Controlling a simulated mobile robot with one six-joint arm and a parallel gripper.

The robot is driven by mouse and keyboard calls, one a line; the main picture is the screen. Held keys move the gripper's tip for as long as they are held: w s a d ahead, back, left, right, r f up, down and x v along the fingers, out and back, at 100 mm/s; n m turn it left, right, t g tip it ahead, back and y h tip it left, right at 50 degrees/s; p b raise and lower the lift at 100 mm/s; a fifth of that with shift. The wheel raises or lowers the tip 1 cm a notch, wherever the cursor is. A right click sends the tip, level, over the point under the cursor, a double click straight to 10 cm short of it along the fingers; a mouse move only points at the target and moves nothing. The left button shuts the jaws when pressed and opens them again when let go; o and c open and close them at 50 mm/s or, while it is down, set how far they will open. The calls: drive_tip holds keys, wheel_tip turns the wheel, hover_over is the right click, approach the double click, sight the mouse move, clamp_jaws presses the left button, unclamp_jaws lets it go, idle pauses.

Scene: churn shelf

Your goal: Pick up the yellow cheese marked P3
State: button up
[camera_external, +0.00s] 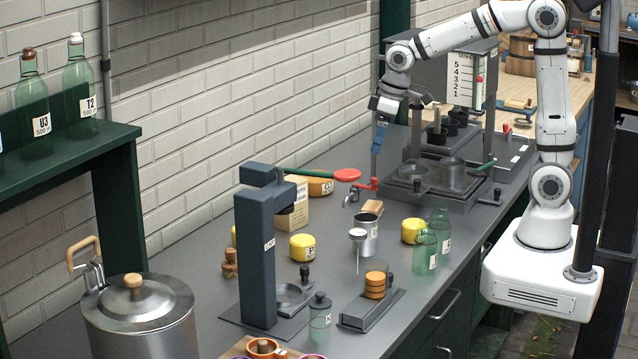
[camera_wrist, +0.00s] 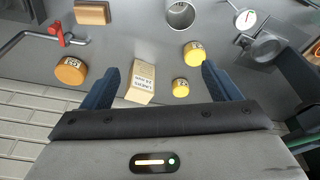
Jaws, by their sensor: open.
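My gripper (camera_external: 377,150) is open and empty, high above the back of the counter. Its two blue fingers (camera_wrist: 159,72) are spread wide in the wrist view. A yellow cheese with a label starting with P (camera_external: 302,247) stands on the counter right of the dark press column; it seems to be the larger yellow one in the wrist view (camera_wrist: 194,53), near the right fingertip. Its digit is too small to read surely. A smaller yellow cheese (camera_wrist: 180,87) lies closer to the wall, mostly hidden behind the column (camera_external: 234,236). Another yellow cheese (camera_external: 412,230) stands behind the green bottles.
A labelled carton (camera_external: 293,205) (camera_wrist: 141,82) stands near the yellow cheeses, with an orange cheese (camera_external: 320,186) (camera_wrist: 70,70) beyond it. The dark press (camera_external: 256,260), metal can (camera_external: 366,235) and dial thermometer (camera_external: 357,236) crowd the counter. A red-handled tap (camera_external: 362,188) is below my gripper.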

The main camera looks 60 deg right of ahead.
drive_tip(key=w+a+f+n+b, duration=0.2)
drive_tip(key=w+a+f, duration=0.6)
drive_tip(key=f, duration=0.1)
drive_tip(key=n+g+b, duration=0.1)
drive_tip(key=n, duration=0.1)
hover_over(303, 239)
drive_tip(key=f, duration=0.9)
drive_tip(key=shift+s+a, duration=0.15)
drive_tip(key=shift+a, duration=0.05)
drive_tip(key=f, duration=0.2)
drive_tip(key=f+p, duration=0.1)
drive_tip(key=f, duration=0.1)
drive_tip(key=f+p, duration=0.1)
drive_tip(key=f, duration=0.2)
drive_tip(key=shift+w+d, duration=0.2)
drive_tip(key=shift+d, duration=0.05)
drive_tip(key=shift+w+a+f, duration=0.1)
drive_tip(key=shift+f, duration=0.2)
drive_tip(key=c, duration=1.2)
drive_tip(key=shift+o, duration=0.2)
